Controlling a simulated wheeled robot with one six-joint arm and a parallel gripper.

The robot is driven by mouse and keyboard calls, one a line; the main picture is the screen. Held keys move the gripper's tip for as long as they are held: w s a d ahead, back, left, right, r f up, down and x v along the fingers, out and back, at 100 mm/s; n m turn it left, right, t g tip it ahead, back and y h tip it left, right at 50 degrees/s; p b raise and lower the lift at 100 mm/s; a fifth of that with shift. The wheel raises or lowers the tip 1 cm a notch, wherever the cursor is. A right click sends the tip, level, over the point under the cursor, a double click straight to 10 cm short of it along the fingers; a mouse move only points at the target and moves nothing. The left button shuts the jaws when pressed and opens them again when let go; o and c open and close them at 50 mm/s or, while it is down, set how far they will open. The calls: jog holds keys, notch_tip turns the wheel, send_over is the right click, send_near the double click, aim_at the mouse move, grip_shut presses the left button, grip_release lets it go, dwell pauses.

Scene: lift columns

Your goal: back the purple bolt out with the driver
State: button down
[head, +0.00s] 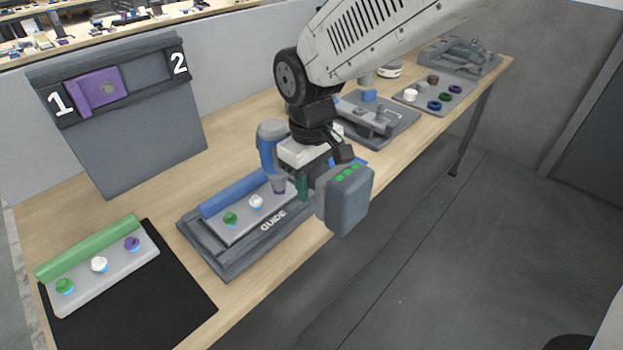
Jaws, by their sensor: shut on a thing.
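My gripper (318,160) is shut on the driver, a blue and grey power tool (271,140) with a grey battery block (345,200) showing several green lights. The driver's nose (279,185) points down over the right end of a grey board with a blue edge (232,193). That board lies in the tray marked GUIDE (228,266) and shows a green bolt (230,218) and a white bolt (256,201). Any bolt under the nose is hidden, so I cannot tell contact. A purple bolt (132,243) shows on the green-edged board (98,279) at the left.
The green-edged board lies on a black mat (165,310). A grey stand (150,150) marked 1 and 2 holds a purple block (95,90). Grey fixtures (378,125) and a plate of coloured rings (420,99) stand farther right. Bare wood shows between mat and tray.

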jog(key=shift+f, duration=0.5)
dwell(1.6)
jog(key=shift+r, duration=0.8)
dwell(1.8)
jog(key=shift+r, duration=2.5)
jog(key=shift+r, duration=0.15)
jog(key=shift+r, duration=1.85)
